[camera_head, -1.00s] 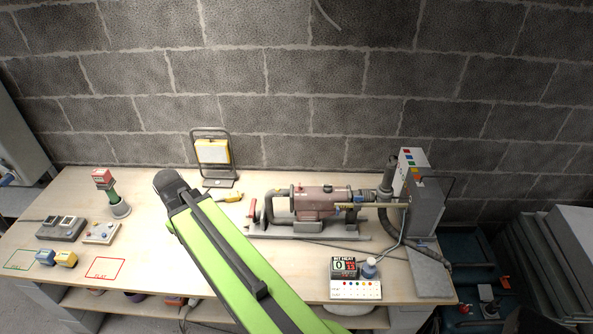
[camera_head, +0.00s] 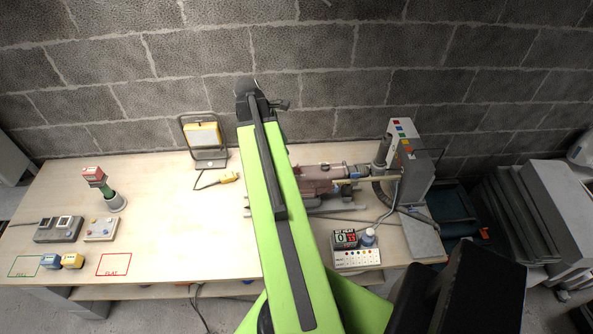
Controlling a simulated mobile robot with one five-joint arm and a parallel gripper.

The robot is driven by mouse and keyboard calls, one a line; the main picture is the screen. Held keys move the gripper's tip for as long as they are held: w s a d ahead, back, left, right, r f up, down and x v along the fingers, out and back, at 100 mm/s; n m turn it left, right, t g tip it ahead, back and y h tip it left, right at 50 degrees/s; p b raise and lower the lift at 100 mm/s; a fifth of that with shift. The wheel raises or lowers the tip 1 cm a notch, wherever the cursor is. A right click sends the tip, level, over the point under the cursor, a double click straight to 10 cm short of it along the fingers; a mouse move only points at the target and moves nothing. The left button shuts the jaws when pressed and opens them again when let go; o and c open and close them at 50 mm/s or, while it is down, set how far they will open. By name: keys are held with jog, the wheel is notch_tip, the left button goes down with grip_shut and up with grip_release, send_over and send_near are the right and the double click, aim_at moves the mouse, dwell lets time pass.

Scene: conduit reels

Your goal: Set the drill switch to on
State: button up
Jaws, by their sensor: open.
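My green arm reaches up the middle of the head view. My gripper (camera_head: 262,90) is at its far end, small and partly hidden by the wrist, open, with nothing visible in it. It appears against the block wall, above the bench's back edge. A pinkish machine (camera_head: 318,180) lies on the bench, its left part hidden behind my arm. A green tool with a red block on top (camera_head: 95,177), perhaps a drill, stands in a grey holder at left. I cannot tell which control is the drill switch.
A white panel with small coloured buttons (camera_head: 357,258) and a black counter (camera_head: 345,238) are at the front right. A grey cabinet (camera_head: 420,170) stands behind them. A work lamp (camera_head: 203,140), grey switch box (camera_head: 58,229) and beige box (camera_head: 101,229) are left.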

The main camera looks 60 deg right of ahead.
aim_at(298, 166)
jog(key=b+x, duration=0.9)
jog(key=x, duration=0.3)
jog(key=shift+s, duration=0.15)
grip_shut()
dwell(0.8)
